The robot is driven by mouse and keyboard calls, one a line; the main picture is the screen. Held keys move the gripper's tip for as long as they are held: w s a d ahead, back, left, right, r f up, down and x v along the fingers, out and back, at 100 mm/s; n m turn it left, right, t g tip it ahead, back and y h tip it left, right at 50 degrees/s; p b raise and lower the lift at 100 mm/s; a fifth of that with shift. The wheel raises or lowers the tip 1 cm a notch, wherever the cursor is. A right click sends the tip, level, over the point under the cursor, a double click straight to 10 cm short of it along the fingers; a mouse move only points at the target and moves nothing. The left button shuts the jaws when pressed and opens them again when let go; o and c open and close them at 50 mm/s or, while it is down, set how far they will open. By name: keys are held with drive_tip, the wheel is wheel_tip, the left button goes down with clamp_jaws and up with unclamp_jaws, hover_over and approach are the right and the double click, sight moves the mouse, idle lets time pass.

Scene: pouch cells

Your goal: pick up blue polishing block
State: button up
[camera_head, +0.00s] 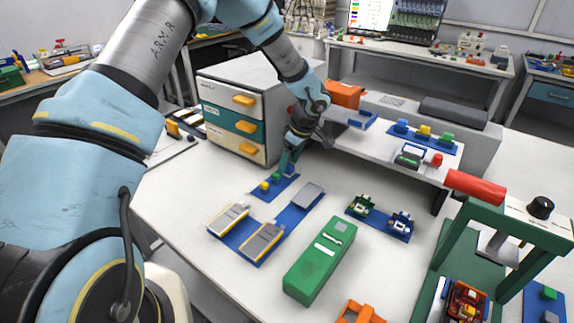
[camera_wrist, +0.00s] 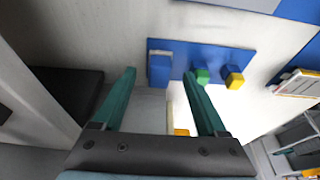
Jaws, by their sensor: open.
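The blue polishing block (camera_wrist: 160,70) stands at one end of a small blue mat (camera_wrist: 212,56) in the wrist view. A green block (camera_wrist: 202,76) and a yellow block (camera_wrist: 234,78) are beside it on the mat. My gripper (camera_wrist: 158,74) is open, and the blue block appears between its two teal fingertips; I cannot tell whether they touch it. In the head view my gripper (camera_head: 286,168) is low over the far end of the mat (camera_head: 286,189), hiding the blue block there. The yellow block (camera_head: 264,186) and green block (camera_head: 275,178) show nearer the camera.
A drawer cabinet (camera_head: 247,84) stands close behind and left of my gripper. A raised shelf (camera_head: 375,147) to the right carries another mat with blue, yellow and green blocks. Pouch cells on a blue tray (camera_head: 252,252) and a green case (camera_head: 318,262) lie in front.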

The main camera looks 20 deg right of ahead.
drive_tip(key=shift+x, duration=0.95)
clamp_jaws()
